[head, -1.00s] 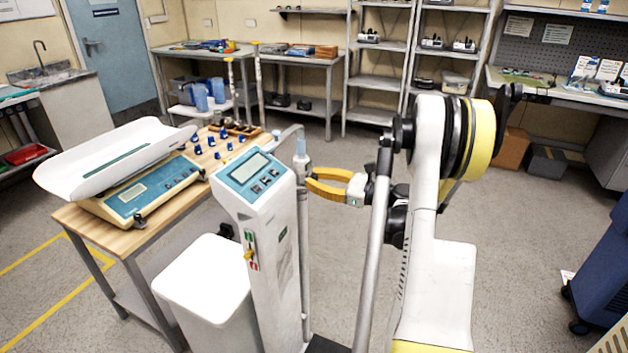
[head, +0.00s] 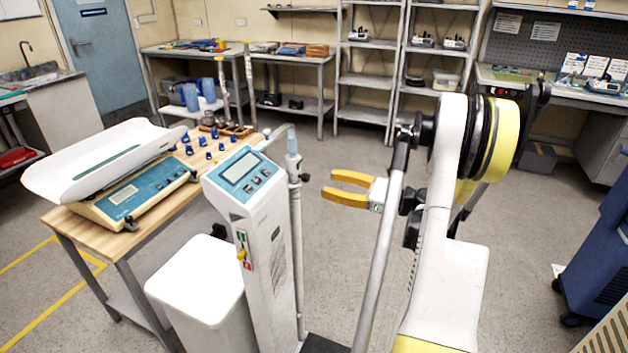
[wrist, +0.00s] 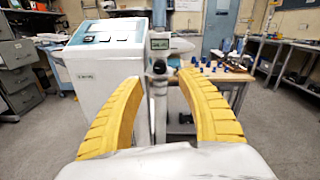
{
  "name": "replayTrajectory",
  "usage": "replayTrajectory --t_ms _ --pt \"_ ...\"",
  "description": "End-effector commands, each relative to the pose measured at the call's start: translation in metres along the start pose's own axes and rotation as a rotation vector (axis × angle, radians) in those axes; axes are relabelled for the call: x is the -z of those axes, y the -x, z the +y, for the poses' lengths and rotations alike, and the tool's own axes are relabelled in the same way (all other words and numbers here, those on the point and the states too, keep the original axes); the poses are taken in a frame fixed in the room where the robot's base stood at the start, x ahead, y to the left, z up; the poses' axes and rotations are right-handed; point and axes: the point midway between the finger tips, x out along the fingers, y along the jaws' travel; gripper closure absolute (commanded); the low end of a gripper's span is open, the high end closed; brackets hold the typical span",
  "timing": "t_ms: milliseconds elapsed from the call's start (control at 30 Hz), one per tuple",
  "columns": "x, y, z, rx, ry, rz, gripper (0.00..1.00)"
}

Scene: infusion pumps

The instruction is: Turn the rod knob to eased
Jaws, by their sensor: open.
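The measuring rod (head: 295,220) stands upright beside the white column scale. A small dark knob (head: 304,178) sticks out from its upper part toward my gripper. In the wrist view the knob (wrist: 159,67) lies between the two yellow fingers, beyond their tips. My gripper (head: 328,185) is open and empty, a short gap to the right of the knob in the head view. It also shows in the wrist view (wrist: 160,78). No mark showing the knob's setting can be read.
The column scale (head: 262,240) has a teal display head and a yellow lever (head: 242,254) between green and red marks. A wooden table (head: 75,218) with a baby scale (head: 130,195) and blue weights stands left.

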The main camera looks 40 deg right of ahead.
Motion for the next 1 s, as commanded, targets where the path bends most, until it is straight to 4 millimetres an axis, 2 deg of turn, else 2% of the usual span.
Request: replayTrajectory --t_ms 100,267,700,767,867,1000 --pt "0.000 0.022 0.000 0.002 0.000 0.000 0.55" --pt "0.000 0.039 0.000 0.000 0.000 0.000 0.55" --pt "0.000 0.042 0.000 -0.001 0.032 0.000 0.55" --pt "-0.001 0.042 0.000 -0.001 0.098 0.000 0.55" --pt "-0.002 0.040 -0.001 -0.001 0.310 0.000 0.55" --pt "-0.004 0.038 -0.001 -0.002 0.762 -0.001 0.55"
